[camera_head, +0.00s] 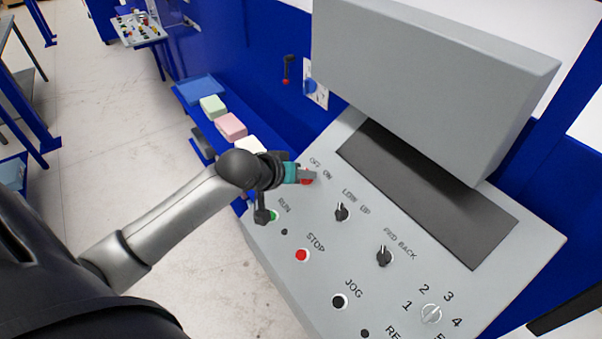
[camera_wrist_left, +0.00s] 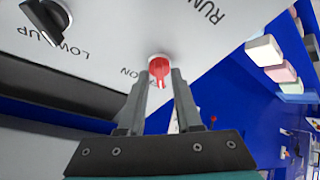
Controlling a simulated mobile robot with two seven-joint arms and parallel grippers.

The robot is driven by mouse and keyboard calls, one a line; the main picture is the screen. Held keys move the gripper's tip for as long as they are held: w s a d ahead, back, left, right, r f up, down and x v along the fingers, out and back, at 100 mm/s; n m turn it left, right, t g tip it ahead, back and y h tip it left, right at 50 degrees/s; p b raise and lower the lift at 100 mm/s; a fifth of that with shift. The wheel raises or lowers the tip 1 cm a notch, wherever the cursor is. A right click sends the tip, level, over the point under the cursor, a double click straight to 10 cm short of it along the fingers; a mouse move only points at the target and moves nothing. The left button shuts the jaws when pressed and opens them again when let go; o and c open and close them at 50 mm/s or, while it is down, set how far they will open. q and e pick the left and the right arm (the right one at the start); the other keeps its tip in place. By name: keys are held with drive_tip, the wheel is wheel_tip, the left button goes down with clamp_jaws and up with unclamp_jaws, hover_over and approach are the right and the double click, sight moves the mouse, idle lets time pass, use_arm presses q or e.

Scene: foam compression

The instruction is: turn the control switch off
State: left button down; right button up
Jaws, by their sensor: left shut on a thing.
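The control switch (camera_wrist_left: 158,68) is a red knob on the grey control panel (camera_head: 315,240), beside the OFF and ON lettering. In the head view only a bit of its red (camera_head: 307,181) shows past the gripper. My left gripper (camera_head: 305,175) is at the switch, coming in from the left. In the left wrist view its two fingers (camera_wrist_left: 161,80) stand on either side of the red knob and are shut on it. The switch's exact angle is hard to tell, as the fingers cover part of the lettering. My right gripper is not in view.
The panel also has a LOW/UP knob (camera_head: 341,212), a FWD/BACK knob (camera_head: 384,256), a red STOP button (camera_head: 302,255) and a green RUN button (camera_head: 272,216) close to my wrist. A grey box (camera_head: 430,80) overhangs the panel. Foam blocks (camera_head: 231,127) lie on a blue shelf behind.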

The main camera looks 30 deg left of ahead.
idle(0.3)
use_arm(q)
drive_tip(key=c, duration=0.9)
unclamp_jaws()
